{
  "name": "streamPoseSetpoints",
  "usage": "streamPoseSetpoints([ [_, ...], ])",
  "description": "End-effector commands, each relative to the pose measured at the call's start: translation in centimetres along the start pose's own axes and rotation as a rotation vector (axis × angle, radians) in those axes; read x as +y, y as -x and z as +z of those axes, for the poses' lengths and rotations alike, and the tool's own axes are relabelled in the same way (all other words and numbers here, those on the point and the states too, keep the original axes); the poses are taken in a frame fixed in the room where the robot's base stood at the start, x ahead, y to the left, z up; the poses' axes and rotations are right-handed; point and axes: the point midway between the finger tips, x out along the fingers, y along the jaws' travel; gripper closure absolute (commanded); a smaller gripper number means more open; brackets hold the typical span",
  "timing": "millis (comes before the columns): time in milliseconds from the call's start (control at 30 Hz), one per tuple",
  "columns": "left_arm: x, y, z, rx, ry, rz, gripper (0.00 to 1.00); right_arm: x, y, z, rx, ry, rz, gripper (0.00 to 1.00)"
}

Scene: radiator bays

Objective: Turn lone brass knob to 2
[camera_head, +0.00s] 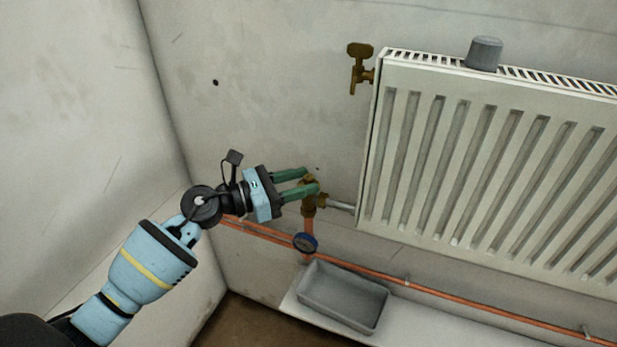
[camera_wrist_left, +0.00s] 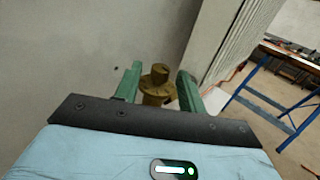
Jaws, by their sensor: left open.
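The brass knob (camera_head: 309,183) sits on a brass valve at the lower left corner of the radiator. It also shows in the left wrist view (camera_wrist_left: 159,76), between and just beyond the fingertips. My left gripper (camera_head: 311,180) is open, its green fingers on either side of the knob in the head view. I cannot tell whether the fingers touch it. Its marks are too small to read. In the left wrist view the left gripper (camera_wrist_left: 158,80) shows a clear gap between its fingers. My right gripper is not in view.
The white radiator (camera_head: 490,165) fills the right side. Below are a blue-rimmed gauge (camera_head: 305,243), copper pipes (camera_head: 450,294) and a grey tray (camera_head: 343,297). A blue trestle (camera_wrist_left: 262,95) stands right.

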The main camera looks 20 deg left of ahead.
Motion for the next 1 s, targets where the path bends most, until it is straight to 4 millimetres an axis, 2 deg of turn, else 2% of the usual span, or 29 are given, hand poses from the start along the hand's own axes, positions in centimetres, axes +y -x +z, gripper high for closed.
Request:
streamPoseSetpoints([
  [200, 0.0, -1.9, 0.0, -0.001, 0.001, 0.001, 0.6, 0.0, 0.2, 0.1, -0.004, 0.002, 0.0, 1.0],
  [533, 0.0, -2.2, 0.0, 0.0, 0.001, 0.001, 0.61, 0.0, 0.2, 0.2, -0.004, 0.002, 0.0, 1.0],
  [833, 0.0, -2.2, 0.0, 0.0, 0.001, 0.001, 1.0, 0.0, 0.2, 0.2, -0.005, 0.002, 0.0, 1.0],
  [1000, 0.0, -2.1, 0.0, 0.0, 0.001, 0.006, 1.0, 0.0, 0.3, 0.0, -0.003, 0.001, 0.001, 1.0],
])
